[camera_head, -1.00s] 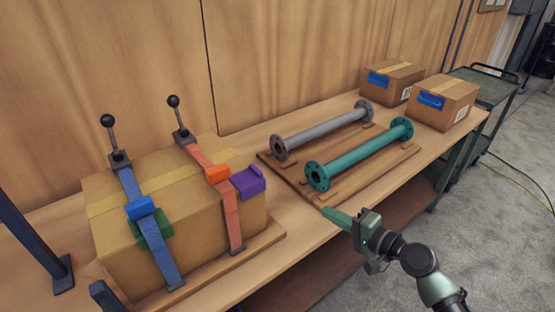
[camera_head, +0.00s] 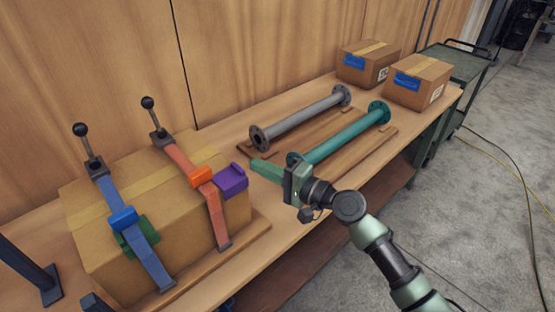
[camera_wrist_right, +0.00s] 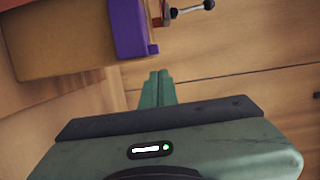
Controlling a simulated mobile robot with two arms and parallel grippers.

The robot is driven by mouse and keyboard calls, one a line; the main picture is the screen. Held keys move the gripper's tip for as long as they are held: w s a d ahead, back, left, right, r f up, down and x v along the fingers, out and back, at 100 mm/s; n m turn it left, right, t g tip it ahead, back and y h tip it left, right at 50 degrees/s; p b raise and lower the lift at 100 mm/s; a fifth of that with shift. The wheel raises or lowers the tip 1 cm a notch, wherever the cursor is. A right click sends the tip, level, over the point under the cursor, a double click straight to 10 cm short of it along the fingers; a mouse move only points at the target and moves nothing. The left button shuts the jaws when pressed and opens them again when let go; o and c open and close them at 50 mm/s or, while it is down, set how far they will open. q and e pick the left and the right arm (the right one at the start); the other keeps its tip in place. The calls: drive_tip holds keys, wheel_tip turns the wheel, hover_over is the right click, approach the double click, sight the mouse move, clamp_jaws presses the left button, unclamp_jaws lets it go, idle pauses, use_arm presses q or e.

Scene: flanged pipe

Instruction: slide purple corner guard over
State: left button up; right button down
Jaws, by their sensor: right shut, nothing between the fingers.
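The purple corner guard (camera_head: 232,180) sits on the upper right edge of a large cardboard box (camera_head: 180,225), just right of the orange strap (camera_head: 205,190) and apart from its orange guard (camera_head: 202,175). The purple guard also shows in the right wrist view (camera_wrist_right: 128,28), at the box's edge. My right gripper (camera_head: 256,166) is shut and empty, a short way right of the purple guard and not touching it. Its closed fingers (camera_wrist_right: 157,82) point toward the guard's end in the wrist view. My left gripper cannot be made out; only dark parts show at the lower left.
A blue strap (camera_head: 125,225) with a blue guard (camera_head: 123,218) and a green guard (camera_head: 137,235) crosses the box's left part. A grey flanged pipe (camera_head: 300,118) and a teal one (camera_head: 340,137) lie behind my right gripper. Two smaller boxes stand at the far end.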

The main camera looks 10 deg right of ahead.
sight(232, 180)
use_arm(q)
drive_tip(key=shift+w+r, duration=0.1)
drive_tip(key=shift+r, duration=0.45)
use_arm(e)
drive_tip(key=shift+s+a, duration=0.55)
drive_tip(key=shift+a, duration=0.1)
